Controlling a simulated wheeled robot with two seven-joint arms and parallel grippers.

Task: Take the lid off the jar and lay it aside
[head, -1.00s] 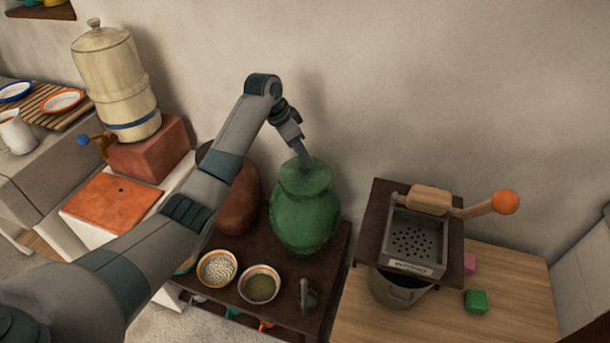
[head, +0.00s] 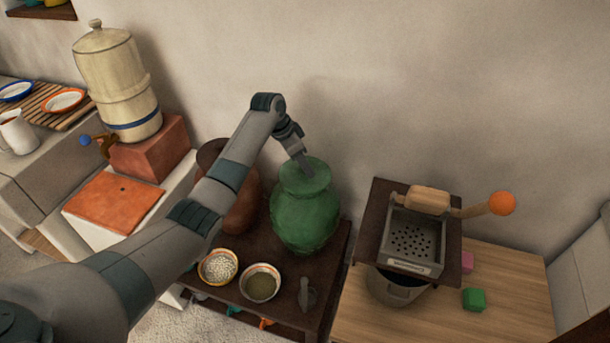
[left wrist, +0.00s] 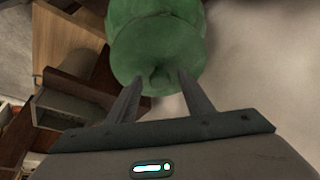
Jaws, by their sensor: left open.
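The green jar (head: 305,222) stands upright on a dark brown stand, its green lid (head: 318,174) on its mouth. In the left wrist view the lid (left wrist: 135,58) shows from above, with a small knob (left wrist: 158,77) at its near side. My left gripper (head: 308,172) points down at the lid from above. In the left wrist view its fingers (left wrist: 163,74) are open, one on each side of the knob. I cannot tell whether they touch it. My right gripper is not in view.
A brown pot (head: 243,210) stands left of the jar, partly behind my arm. Two small bowls (head: 218,267) (head: 261,283) and a small grey metal piece (head: 307,295) are in front. A grinder (head: 412,240) with an orange-knobbed handle stands right. The wall is close behind.

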